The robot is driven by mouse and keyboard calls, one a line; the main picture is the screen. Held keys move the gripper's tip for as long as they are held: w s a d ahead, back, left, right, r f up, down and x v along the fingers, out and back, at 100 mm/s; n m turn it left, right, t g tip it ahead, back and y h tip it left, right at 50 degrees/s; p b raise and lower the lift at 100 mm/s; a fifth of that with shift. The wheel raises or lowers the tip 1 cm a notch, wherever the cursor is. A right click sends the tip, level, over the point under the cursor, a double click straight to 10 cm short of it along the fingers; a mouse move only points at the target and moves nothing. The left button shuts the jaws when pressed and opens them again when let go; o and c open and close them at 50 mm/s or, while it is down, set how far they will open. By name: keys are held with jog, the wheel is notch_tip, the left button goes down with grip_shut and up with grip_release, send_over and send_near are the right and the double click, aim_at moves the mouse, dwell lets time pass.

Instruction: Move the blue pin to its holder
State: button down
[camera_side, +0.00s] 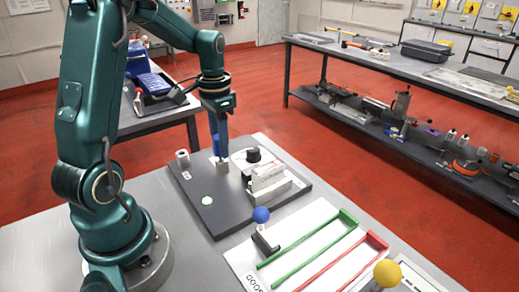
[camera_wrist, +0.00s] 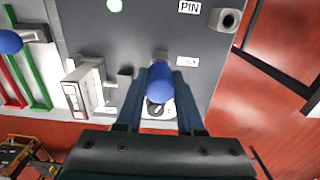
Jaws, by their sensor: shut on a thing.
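The blue pin (camera_wrist: 158,82) is between the two fingers of my gripper (camera_wrist: 162,105) in the wrist view. In the side view, the gripper (camera_side: 218,150) points down over the dark board, with the blue of the pin just showing at the fingers. A grey metal cylinder (camera_side: 223,166) is directly below the fingers; I cannot tell whether it is part of the pin or a socket around it. A hollow grey cylinder beside a "PIN" label, likely the holder (camera_wrist: 225,20), is at the top right of the wrist view. It stands empty at the board's left in the side view (camera_side: 182,158).
The dark board (camera_side: 215,220) also carries a pale green button (camera_side: 207,200), a black knob (camera_side: 253,155) and a white block (camera_side: 268,178) close to the gripper. A blue-ball lever (camera_side: 261,215), green and red rails and a yellow ball (camera_side: 387,273) are nearer the front.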

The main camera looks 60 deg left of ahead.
jog(key=shift+r, duration=1.7)
jog(key=shift+r, duration=2.45)
jog(key=shift+m, duration=0.4)
jog(key=s+a, duration=0.7)
jog(key=a, duration=0.1)
jog(key=shift+r+n, duration=0.4)
jog(key=shift+f, duration=2.9)
